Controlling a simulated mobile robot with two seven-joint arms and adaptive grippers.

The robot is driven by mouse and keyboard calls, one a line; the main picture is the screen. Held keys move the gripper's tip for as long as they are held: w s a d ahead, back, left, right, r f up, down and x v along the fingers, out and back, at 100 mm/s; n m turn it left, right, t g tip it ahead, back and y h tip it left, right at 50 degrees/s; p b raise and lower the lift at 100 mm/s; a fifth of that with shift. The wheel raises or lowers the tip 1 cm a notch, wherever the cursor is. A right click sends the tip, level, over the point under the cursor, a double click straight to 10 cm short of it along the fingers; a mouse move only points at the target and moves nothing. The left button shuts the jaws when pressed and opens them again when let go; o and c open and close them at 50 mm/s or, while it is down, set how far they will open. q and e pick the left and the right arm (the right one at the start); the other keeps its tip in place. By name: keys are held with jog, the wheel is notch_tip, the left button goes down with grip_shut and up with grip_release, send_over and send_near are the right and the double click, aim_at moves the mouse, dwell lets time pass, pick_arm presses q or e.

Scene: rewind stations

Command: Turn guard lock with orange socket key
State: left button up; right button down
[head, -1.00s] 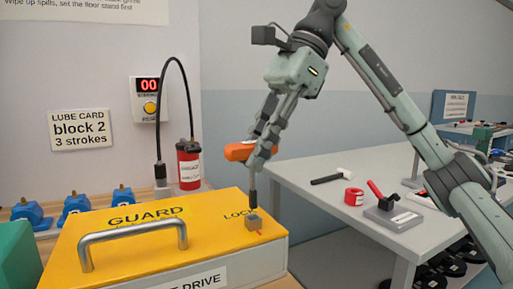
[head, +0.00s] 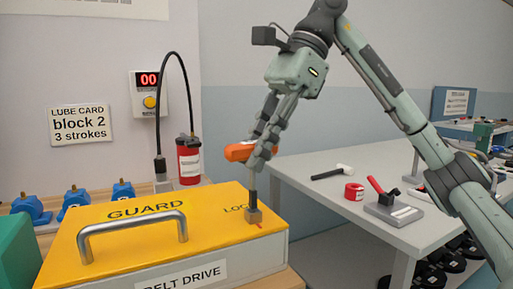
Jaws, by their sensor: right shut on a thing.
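My right gripper (head: 267,148) is shut on the orange handle of the socket key (head: 239,152), above the right end of the yellow guard (head: 150,240). A red mark shows on the guard just in front of the lock. My left gripper is not in view.
The guard's metal handle (head: 132,232) arches up left of the lock. A red grease canister (head: 188,160) with a hose stands behind, near blue blocks (head: 73,201).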

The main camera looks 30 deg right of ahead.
jog(key=shift+f+b, duration=0.65)
jog(key=shift+f, duration=0.35)
dwell(1.1)
